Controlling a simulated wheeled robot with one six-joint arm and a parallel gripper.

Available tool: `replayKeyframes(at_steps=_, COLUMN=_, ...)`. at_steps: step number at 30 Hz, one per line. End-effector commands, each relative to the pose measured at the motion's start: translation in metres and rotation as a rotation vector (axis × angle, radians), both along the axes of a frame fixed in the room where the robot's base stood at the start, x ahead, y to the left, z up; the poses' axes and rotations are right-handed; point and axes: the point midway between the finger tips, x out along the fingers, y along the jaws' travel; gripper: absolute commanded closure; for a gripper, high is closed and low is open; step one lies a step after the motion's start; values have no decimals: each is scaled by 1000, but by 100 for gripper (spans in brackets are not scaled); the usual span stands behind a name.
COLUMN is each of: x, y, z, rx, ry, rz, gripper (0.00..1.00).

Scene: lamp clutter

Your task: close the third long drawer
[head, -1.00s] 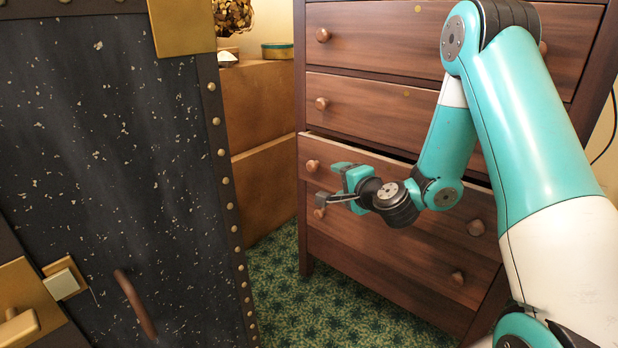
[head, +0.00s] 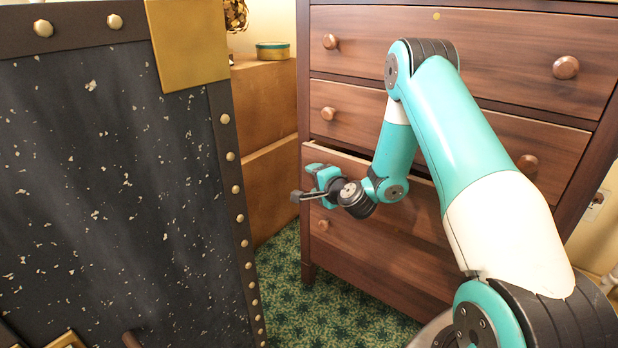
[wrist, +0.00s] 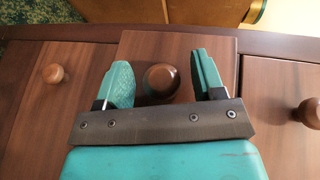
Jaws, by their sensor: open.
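The third long drawer (head: 425,207) of the brown wooden dresser stands slightly open, with a dark gap along its top edge in the head view. My arm covers part of its front. My gripper (head: 308,184) is at the left part of this drawer. In the wrist view, the protruding drawer front (wrist: 138,50) runs down the middle, and its round wooden knob (wrist: 162,82) lies between the spread teal fingers of my gripper (wrist: 164,82). I cannot tell whether the fingers touch the knob.
The drawers above and the drawer below, with its knob (head: 323,225), look shut. A large dark speckled trunk (head: 110,190) with studded edges stands close on the left. A brown box (head: 268,110) is behind it. Green patterned carpet (head: 290,290) shows between trunk and dresser.

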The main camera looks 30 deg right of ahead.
Motion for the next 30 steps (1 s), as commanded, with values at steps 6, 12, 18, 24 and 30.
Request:
replayKeyframes(at_steps=6, x=0, y=0, z=0, rx=0, ry=0, rz=0, gripper=37)
replayKeyframes(at_steps=12, x=0, y=1, z=0, rx=-1, ry=0, rz=1, gripper=81)
replayKeyframes(at_steps=18, x=2, y=-2, z=0, rx=-1, ry=-1, rz=1, gripper=100)
replayKeyframes(at_steps=24, x=13, y=-31, z=1, rx=-2, ry=-2, rz=0, gripper=100)
replayKeyframes(at_steps=30, x=14, y=-32, z=0, rx=-1, ry=-1, rz=4, gripper=100)
